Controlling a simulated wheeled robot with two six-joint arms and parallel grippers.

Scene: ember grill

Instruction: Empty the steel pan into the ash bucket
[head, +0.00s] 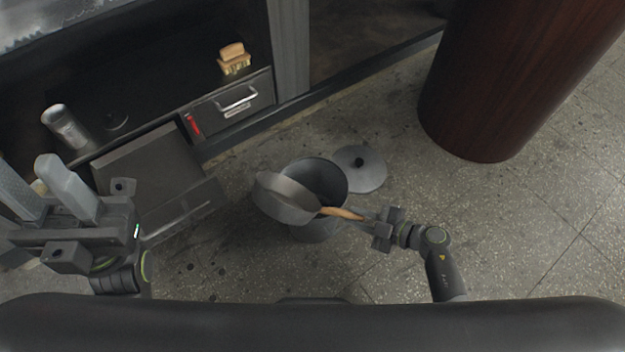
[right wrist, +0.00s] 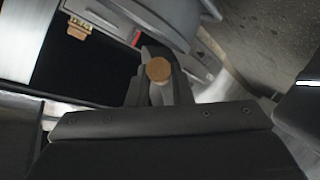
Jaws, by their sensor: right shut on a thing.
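The steel pan (head: 285,200) is held tilted on its side at the left rim of the ash bucket (head: 316,233), over part of its opening. My right gripper (head: 366,217) is shut on the pan's wooden handle (head: 340,212). The handle's round end (right wrist: 158,69) shows between the fingers in the right wrist view. The pan's inside is turned away from the head view, so its contents are hidden. The bucket's inside is dark. My left gripper (head: 58,190) is at the left with its fingers apart, and nothing shows between them.
The bucket's lid (head: 360,168) lies on the tiled floor behind the bucket. A drawer (head: 232,108) and a brush (head: 234,58) are at the back. A metal cup (head: 62,125) stands at the left. A dark red column (head: 510,80) stands at the back right. The right floor is clear.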

